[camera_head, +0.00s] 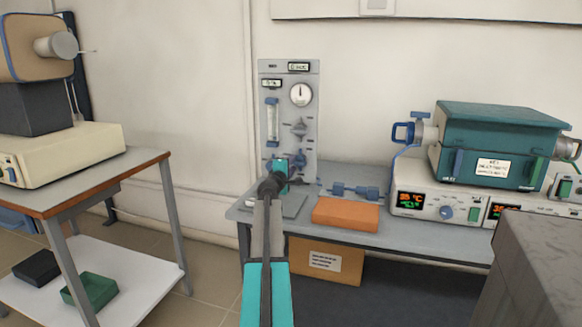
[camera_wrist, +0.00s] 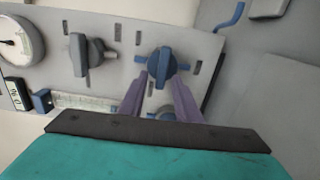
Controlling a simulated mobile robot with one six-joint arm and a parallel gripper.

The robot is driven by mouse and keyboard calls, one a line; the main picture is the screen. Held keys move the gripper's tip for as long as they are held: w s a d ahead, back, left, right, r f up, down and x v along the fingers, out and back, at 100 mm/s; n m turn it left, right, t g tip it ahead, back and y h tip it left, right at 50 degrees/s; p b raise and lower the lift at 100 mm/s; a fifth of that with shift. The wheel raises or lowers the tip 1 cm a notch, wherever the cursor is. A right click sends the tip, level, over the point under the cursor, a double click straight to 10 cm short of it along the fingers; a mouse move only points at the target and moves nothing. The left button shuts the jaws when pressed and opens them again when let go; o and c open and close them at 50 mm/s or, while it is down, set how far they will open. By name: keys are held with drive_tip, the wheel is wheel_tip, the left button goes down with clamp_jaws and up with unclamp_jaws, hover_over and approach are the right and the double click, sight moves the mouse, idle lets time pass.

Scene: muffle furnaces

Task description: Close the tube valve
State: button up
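A grey gas panel (camera_head: 311,90) stands upright against the wall, with a round gauge and a flow tube. It carries a grey knob (camera_head: 299,128) and a blue knob (camera_head: 299,159) below it. The wrist view shows the grey knob (camera_wrist: 86,54) and a blue knob (camera_wrist: 162,65). My gripper (camera_head: 283,166) is in front of the lower panel. In the wrist view my gripper (camera_wrist: 159,82) has its two purple fingers apart, tips at the blue knob; contact cannot be told. Another blue part (camera_wrist: 164,114) shows between the fingers. Which knob is the tube valve is not marked.
A bench (camera_head: 400,236) holds an orange block (camera_head: 346,213), blue fittings (camera_head: 356,191) and a teal tube furnace (camera_head: 495,140) on a white controller. A cart (camera_head: 150,160) stands at left. A grey block (camera_head: 535,270) fills the lower right.

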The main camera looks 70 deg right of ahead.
drive_tip(key=shift+a, duration=0.2)
drive_tip(key=a, duration=1.3)
drive_tip(key=shift+s+a, duration=0.2)
drive_tip(key=shift+s, duration=0.15)
idle(0.9)
